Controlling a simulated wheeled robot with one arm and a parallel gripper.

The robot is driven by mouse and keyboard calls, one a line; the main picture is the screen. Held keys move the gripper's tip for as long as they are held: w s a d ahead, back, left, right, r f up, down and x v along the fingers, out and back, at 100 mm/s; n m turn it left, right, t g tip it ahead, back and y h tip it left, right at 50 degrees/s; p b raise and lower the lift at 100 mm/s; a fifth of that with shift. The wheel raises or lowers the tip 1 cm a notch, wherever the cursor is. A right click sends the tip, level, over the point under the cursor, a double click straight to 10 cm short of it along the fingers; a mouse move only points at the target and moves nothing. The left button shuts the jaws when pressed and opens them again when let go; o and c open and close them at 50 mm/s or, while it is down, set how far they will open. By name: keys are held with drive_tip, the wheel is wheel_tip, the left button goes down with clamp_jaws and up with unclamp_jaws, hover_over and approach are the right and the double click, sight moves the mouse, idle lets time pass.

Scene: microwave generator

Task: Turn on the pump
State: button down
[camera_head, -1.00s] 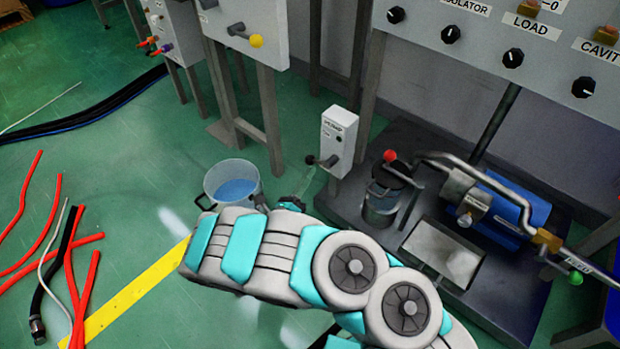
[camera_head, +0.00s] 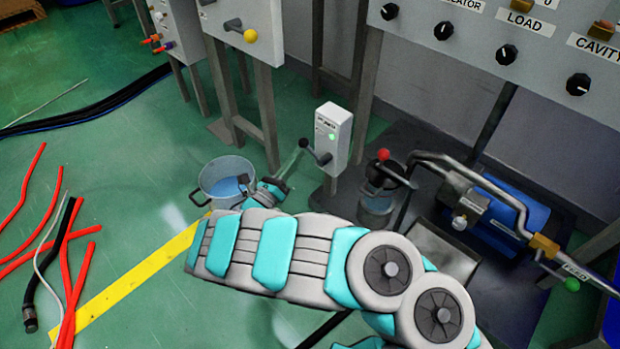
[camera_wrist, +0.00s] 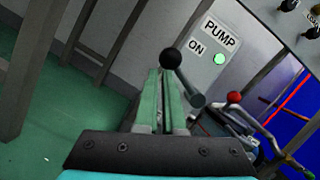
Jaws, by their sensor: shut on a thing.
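The pump box (camera_head: 334,130) is a white box on a post in the middle of the head view. Its lever has a black knob (camera_head: 305,143) and points up and left. In the wrist view the box reads PUMP (camera_wrist: 219,34) and ON, and its round indicator light (camera_wrist: 219,59) glows green. My gripper (camera_head: 298,152) is at the lever from the lower left. In the wrist view its pale green fingers (camera_wrist: 166,80) are shut on the lever, with the black knob showing at their tips. The exact contact is partly hidden.
A metal pot of blue liquid (camera_head: 225,180) stands on the floor left of my gripper. A red-knobbed lever (camera_head: 384,155) and blue cylinder (camera_head: 505,205) are to the right. Red hoses (camera_head: 68,280) lie on the floor at left.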

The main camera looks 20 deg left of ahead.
drive_tip(key=shift+r, duration=0.5)
drive_tip(key=shift+a+r, duration=0.1)
drive_tip(key=shift+r, duration=0.1)
drive_tip(key=shift+f, duration=0.1)
